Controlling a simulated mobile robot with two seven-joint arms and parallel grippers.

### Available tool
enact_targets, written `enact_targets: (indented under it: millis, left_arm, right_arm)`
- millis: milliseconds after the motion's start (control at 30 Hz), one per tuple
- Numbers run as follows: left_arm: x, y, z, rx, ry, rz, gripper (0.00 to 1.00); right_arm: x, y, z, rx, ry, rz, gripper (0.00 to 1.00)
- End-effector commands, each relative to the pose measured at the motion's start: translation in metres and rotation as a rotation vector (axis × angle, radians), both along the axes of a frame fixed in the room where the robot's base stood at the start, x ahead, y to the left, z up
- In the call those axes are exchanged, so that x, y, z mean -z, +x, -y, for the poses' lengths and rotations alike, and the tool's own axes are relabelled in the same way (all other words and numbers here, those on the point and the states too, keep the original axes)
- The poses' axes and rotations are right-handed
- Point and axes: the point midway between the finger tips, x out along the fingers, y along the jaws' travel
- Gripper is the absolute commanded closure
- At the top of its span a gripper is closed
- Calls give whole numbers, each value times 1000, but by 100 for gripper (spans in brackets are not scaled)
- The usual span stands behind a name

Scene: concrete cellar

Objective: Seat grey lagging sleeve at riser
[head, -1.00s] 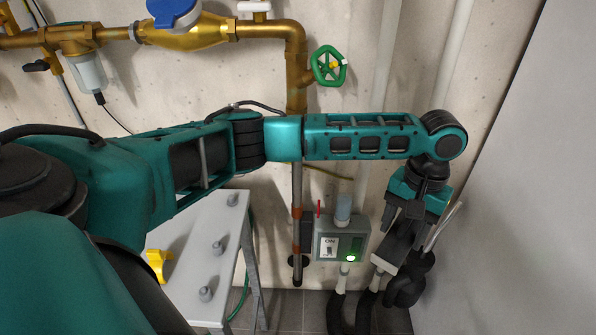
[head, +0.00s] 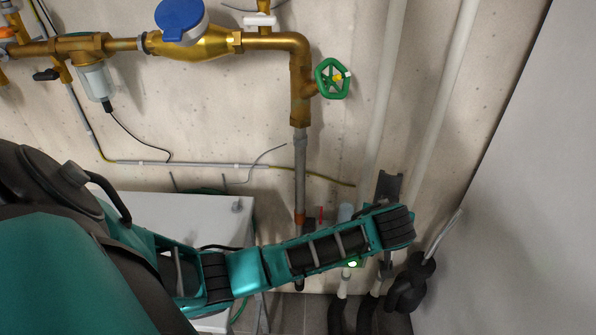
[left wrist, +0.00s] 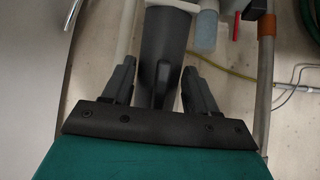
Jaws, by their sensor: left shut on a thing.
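The dark grey lagging sleeve (head: 388,187) shows above my left forearm in the head view, near two pale upright pipes. In the left wrist view the sleeve (left wrist: 165,45) lies between the fingers of my left gripper (left wrist: 160,88), which is shut on it. A pale pipe (left wrist: 127,30) runs beside the sleeve there; I cannot tell whether the sleeve touches or surrounds any pipe. In the head view my forearm hides the left gripper. The pale pipes are a left one (head: 383,90) and a right one (head: 446,100). My right gripper is not in view.
Black lagging (head: 410,283) bulges at the lower right. A green handwheel (head: 332,78) juts from the brass pipework. A white table (head: 200,215) stands left; a grey panel (head: 530,200) closes the right.

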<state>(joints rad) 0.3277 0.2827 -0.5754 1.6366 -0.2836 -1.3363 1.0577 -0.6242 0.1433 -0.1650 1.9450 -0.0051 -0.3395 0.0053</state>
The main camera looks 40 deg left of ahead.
Motion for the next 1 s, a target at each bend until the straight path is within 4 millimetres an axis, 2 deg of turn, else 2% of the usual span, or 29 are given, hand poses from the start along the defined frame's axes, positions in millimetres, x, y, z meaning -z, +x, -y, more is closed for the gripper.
enact_targets:
  millis: [300,500,700,1000]
  left_arm:
    - [20,-50,-89,-151,119,194,79]
    - [25,-86,-133,-211,177,270,79]
    - [26,-103,-152,-234,199,305,79]
    - [26,-105,-154,-236,202,309,79]
  right_arm:
    - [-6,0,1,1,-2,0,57]
    - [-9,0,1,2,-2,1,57]
    - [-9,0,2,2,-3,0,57]
    - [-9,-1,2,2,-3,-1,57]
